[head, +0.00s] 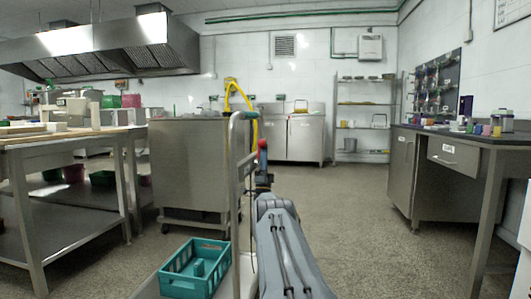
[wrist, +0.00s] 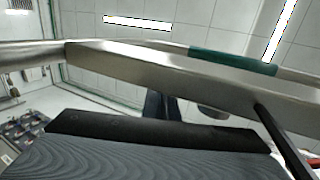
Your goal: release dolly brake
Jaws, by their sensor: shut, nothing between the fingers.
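The dolly's upright metal handle frame (head: 236,190) stands just left of my arm in the head view, with a green grip (head: 243,115) on top. In the wrist view its metal bar (wrist: 150,68) and green grip (wrist: 232,61) cross close in front of the camera. A red-ended part (head: 262,149), perhaps the brake lever, shows beside the frame. A dark rod (wrist: 282,140) slants down to a red piece (wrist: 314,161) in the wrist view. My gripper (head: 263,181) is shut and empty near the frame, partly hidden by my arm. Contact with the lever cannot be told.
A teal crate (head: 195,268) sits on the dolly's platform. A worktable (head: 60,140) is at left and a dark-topped counter (head: 470,133) at right. The floor (head: 350,220) between is clear.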

